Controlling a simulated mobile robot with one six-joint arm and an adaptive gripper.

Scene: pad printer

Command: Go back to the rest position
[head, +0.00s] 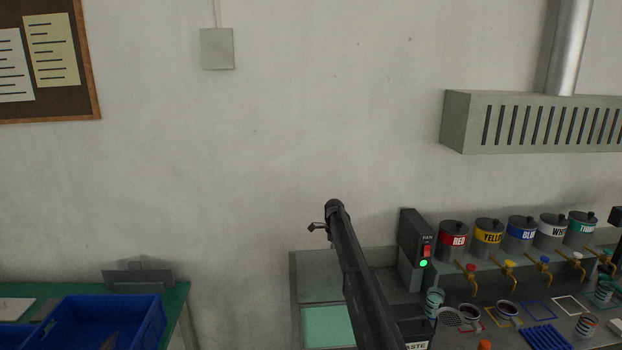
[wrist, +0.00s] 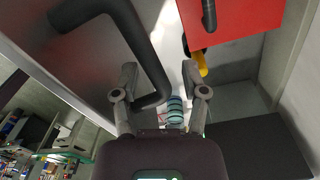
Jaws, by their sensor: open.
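My gripper (wrist: 160,72) shows in the wrist view with its two grey fingers spread apart. It is open, and I see nothing held between the fingers. A thick black bent tube (wrist: 128,30) passes close to the left finger; I cannot tell whether they touch. In the head view my dark arm rises from the bottom edge, left of the fan switch box (head: 413,245). I cannot make out the fingers clearly there.
A red panel (wrist: 235,18) with a black handle and a yellow part (wrist: 201,65) is near the right finger. Teal banded items (wrist: 175,108) lie beyond the fingers. In the head view, paint pots (head: 488,233) stand right, a blue crate (head: 95,315) left.

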